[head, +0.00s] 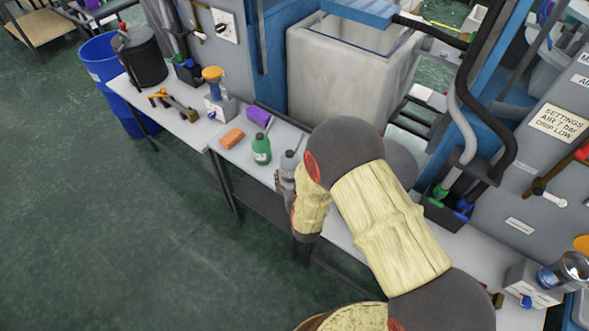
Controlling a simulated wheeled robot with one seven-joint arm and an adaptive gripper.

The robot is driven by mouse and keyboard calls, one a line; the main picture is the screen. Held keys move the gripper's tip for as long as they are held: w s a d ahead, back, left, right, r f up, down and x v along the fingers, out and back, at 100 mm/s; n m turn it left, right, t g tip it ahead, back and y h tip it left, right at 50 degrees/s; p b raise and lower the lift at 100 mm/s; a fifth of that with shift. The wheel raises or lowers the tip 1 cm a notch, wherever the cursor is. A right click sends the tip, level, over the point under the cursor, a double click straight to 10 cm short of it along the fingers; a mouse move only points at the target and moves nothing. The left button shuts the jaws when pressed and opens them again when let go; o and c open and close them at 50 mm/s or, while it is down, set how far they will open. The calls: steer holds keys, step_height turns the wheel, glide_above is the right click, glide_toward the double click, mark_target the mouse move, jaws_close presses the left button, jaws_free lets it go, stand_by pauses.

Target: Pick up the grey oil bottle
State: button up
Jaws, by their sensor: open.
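The grey oil bottle (289,160) stands on the narrow white table, just left of my arm. Only its upper part shows clearly. My gripper (283,182) is at the bottle's lower front side, small in the head view and partly hidden by my wrist. It is open. I cannot tell whether its fingers are around the bottle or only beside it. A green bottle (261,149) with a white label stands upright to the left of the grey one.
Farther left are a dispenser with an orange top (213,82), a brass-coloured tool (174,106) and a blue bin (105,70). Blue machine frames rise behind the table. The green floor in front is clear.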

steer(key=x, duration=0.2)
steer(key=b+x, duration=0.1)
steer(key=x, duration=0.1)
steer(key=b+x, duration=0.1)
steer(key=x, duration=0.1)
steer(key=shift+w+a, duration=0.3)
steer(key=shift+a, duration=0.1)
steer(key=shift+c, duration=0.9)
steer(key=c, duration=1.2)
steer(key=shift+c, duration=0.6)
steer(key=shift+r, duration=0.15)
